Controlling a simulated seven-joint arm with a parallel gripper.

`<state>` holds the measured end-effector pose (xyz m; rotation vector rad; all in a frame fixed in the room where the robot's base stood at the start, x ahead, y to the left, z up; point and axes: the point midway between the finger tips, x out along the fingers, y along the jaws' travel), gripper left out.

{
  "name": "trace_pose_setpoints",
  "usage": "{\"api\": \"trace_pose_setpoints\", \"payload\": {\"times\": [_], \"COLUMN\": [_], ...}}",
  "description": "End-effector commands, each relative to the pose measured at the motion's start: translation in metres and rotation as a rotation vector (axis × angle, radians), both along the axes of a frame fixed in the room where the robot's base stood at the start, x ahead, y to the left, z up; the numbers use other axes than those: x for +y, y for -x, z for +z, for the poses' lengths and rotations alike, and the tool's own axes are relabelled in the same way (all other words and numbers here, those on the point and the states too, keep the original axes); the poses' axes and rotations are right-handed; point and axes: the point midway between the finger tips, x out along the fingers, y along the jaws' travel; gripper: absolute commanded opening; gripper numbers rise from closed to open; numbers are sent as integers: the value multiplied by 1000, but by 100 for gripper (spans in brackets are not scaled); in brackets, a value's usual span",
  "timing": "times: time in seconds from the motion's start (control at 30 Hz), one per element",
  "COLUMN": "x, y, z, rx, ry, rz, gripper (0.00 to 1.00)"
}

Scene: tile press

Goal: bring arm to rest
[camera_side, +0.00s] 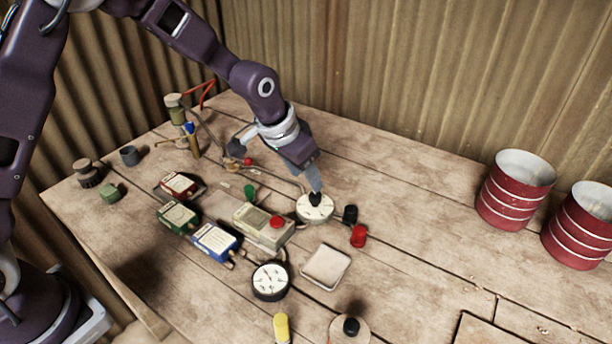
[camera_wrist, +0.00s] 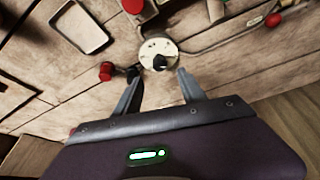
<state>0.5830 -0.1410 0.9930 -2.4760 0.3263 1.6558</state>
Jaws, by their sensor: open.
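My gripper (camera_wrist: 158,88) is open in the wrist view, its two fingers apart with nothing between them. Beyond the fingertips is a round white dial (camera_wrist: 157,48) with a black knob (camera_wrist: 160,62). In the side view my gripper (camera_side: 315,182) points down at the same dial (camera_side: 314,211), with the fingertips close to its black knob (camera_side: 315,199). I cannot tell from these views whether they touch. My arm reaches in from the upper left, bent over the wooden table (camera_side: 420,220).
Beside the dial are a black cap (camera_side: 350,215), a red cap (camera_side: 358,236) and a square tray (camera_side: 326,267). A grey box with a red button (camera_side: 277,222) stands to its left. Two red cans (camera_side: 515,190) (camera_side: 580,228) stand at right. A corrugated wall (camera_side: 420,80) is behind; the right middle tabletop is clear.

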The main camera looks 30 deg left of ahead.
Motion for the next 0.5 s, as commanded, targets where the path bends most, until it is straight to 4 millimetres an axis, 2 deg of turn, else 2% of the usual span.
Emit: {"api": "trace_pose_setpoints", "payload": {"times": [0.07,0.13,0.17,0.23,0.27,0.3,0.37,0.4,0.47,0.5], "x": [1,5,9,23,30,40,55,63,74,80], "y": [1,7,13,37,52,76,114,142,185,214], "z": [2,18,31,70,88,111,139,154,170,176], "rx": [-2,-10,-14,-31,-37,-44,-54,-62,-73,-77], "ry": [0,-1,-3,-8,-11,-14,-16,-15,-13,-11], "rz": [1,9,16,39,53,72,104,126,159,180], "gripper": [48,48,48,48,48,48,48,48,48,48]}}
